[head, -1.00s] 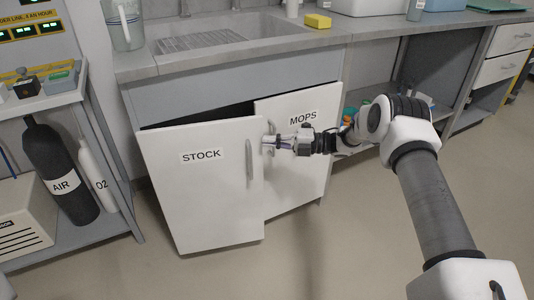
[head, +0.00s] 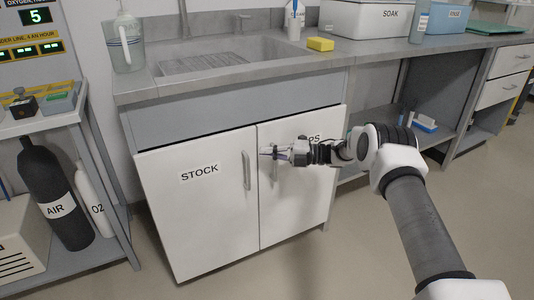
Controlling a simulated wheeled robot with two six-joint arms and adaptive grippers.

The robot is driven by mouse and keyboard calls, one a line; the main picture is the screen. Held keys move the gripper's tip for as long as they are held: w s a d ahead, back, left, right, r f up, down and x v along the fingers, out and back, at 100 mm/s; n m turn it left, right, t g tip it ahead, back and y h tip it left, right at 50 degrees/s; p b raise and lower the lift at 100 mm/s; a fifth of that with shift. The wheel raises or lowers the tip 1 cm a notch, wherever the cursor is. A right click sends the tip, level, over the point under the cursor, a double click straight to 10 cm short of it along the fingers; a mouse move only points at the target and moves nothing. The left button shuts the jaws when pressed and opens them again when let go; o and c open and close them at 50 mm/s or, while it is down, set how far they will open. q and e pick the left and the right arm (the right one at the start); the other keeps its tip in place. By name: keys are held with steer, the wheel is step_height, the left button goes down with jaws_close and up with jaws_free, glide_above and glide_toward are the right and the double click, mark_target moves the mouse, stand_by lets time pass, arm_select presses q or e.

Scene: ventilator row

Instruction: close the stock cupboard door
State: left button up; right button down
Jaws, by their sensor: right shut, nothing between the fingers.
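The stock cupboard door (head: 203,220) is white with a STOCK label and a vertical grey handle (head: 246,170). It sits flush beside the MOPS door (head: 298,205), and no dark gap shows along its top edge. My right gripper (head: 268,152) is shut and empty. It is in front of the MOPS door's left edge, near the seam between the doors, and partly covers the MOPS label and that door's handle. I cannot tell whether it touches a door. My left gripper is not in view.
The sink counter (head: 240,70) runs above the doors, with a jug (head: 125,42) and yellow sponge (head: 320,44) on it. A trolley with AIR (head: 55,200) and O2 (head: 95,205) cylinders stands at the left. Floor in front of the doors is clear.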

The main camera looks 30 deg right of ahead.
steer(key=v, duration=1.2)
steer(key=a+f+m, duration=0.3)
steer(key=a+f, duration=0.2)
steer(key=a, duration=0.7)
steer(key=a+f+m, duration=0.3)
steer(key=a+f, duration=0.2)
steer(key=a, duration=0.7)
steer(key=s+a+f+m+h, duration=0.5)
steer(key=s+a+f+m, duration=0.2)
steer(key=f+m, duration=0.25)
steer(key=s+d+f+m+g+h, duration=0.25)
steer(key=s+f+m+h, duration=0.2)
steer(key=s, duration=0.65)
steer(key=s+d+f+m+g+h, duration=0.1)
steer(key=s+f+m+g+h, duration=0.4)
steer(key=s, duration=0.6)
steer(key=s+d+m+g, duration=0.3)
steer(key=s+d+m, duration=0.15)
steer(key=s, duration=0.65)
step_height(320, 180, up, 31)
steer(key=p, duration=3.1)
steer(key=shift+w+a, duration=0.2)
steer(key=shift+w, duration=0.05)
